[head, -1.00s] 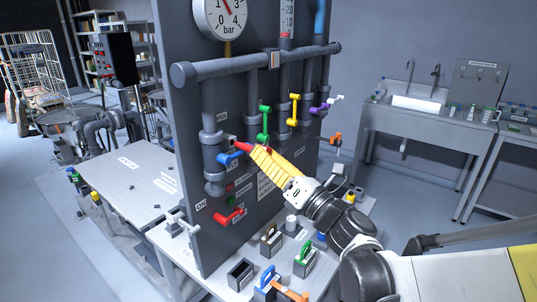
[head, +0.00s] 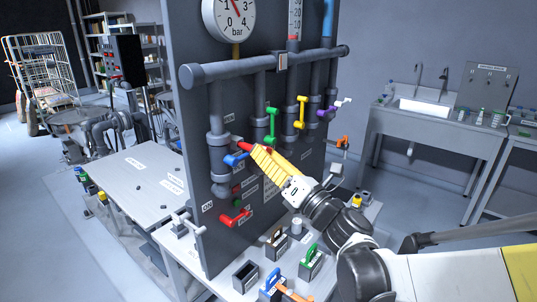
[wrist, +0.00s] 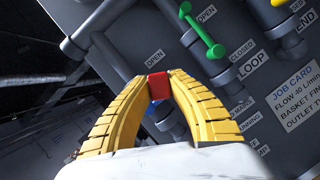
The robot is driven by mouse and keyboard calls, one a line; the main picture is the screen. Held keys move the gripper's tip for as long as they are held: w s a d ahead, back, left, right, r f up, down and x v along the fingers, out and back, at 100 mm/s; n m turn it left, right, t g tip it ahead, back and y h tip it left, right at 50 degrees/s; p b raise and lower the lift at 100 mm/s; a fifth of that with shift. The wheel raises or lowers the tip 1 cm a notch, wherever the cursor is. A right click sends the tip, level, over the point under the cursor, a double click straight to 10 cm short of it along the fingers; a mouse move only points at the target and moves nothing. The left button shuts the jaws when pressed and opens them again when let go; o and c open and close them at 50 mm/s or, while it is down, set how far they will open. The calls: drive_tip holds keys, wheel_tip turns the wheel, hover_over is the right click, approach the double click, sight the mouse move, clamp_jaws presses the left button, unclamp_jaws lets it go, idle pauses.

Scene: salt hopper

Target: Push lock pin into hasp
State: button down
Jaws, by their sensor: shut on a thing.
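My gripper (head: 256,151), with yellow ribbed fingers, is shut on a red piece, which I take to be the lock pin (wrist: 158,87). In the wrist view the fingertips (wrist: 158,78) close on both sides of it. In the head view the fingers reach to the upright grey panel, next to the blue valve handle (head: 236,160). Red shows at the fingertips, just above this handle. The blue handle is mostly hidden behind the pin in the wrist view. I cannot make out the hasp, or whether the pin touches it.
The grey panel (head: 195,125) carries pipes and more valve handles: green (head: 271,125), yellow (head: 300,112), purple (head: 326,112) and red (head: 235,217). Padlock-like blocks in green (head: 311,261) and blue (head: 272,284) stand on the bench below. A sink table (head: 430,115) stands at the right.

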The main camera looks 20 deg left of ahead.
drive_tip(key=shift+w+a, duration=0.25)
drive_tip(key=shift+a, duration=0.25)
drive_tip(key=c, duration=0.8)
unclamp_jaws()
drive_tip(key=shift+o, duration=0.2)
drive_tip(key=shift+s+d, duration=0.1)
drive_tip(key=shift+d, duration=0.05)
drive_tip(key=b+v, duration=0.1)
drive_tip(key=v, duration=0.4)
drive_tip(key=shift+s+d+f, duration=0.15)
drive_tip(key=shift+s+d, duration=0.05)
drive_tip(key=shift+d, duration=0.1)
